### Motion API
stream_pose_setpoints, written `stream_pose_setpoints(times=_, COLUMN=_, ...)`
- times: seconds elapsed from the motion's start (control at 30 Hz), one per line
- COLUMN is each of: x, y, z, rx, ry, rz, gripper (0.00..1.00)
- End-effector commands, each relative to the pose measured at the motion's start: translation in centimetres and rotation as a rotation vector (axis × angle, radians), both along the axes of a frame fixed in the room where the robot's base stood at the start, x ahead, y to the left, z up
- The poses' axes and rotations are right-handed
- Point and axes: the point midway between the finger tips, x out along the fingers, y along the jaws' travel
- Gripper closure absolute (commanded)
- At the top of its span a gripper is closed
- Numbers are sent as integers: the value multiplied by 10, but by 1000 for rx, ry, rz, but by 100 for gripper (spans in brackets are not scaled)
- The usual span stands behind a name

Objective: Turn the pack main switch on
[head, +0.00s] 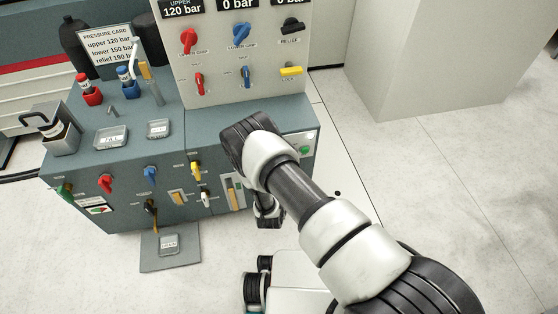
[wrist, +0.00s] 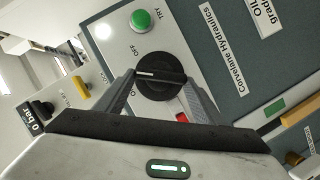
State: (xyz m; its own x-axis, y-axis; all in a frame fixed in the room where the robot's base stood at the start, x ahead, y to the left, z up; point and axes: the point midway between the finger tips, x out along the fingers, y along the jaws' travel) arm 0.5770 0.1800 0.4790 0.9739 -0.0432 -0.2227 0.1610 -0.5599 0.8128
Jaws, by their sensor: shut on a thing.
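In the wrist view, a round black rotary knob (wrist: 160,82) with a white pointer line sits on a white plate; I take it to be the pack main switch. Its pointer line lies nearly level in the picture, with its white end toward the left. An OFF label shows up-left of it; the other small lettering by the left finger is hard to read. My gripper (wrist: 160,76) has one finger on each side of the knob and is shut on it. In the head view my arm hides the knob and the gripper.
A green button (wrist: 141,20) marked TRY sits above the knob, and a small red part (wrist: 182,117) below it. In the head view the teal cabinet (head: 225,125) carries several coloured valve handles. The floor right of the cabinet is clear up to a grey block (head: 430,70).

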Motion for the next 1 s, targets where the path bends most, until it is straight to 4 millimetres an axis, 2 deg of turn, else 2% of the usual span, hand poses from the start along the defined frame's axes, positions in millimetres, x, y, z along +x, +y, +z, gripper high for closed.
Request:
stream_pose_setpoints(times=0.5, x=-2, y=2, z=-8, rx=-431, ry=-124, rz=0, gripper=60)
stream_pose_setpoints(times=1.0, x=-2, y=2, z=-10, rx=-606, ry=-173, rz=0, gripper=60)
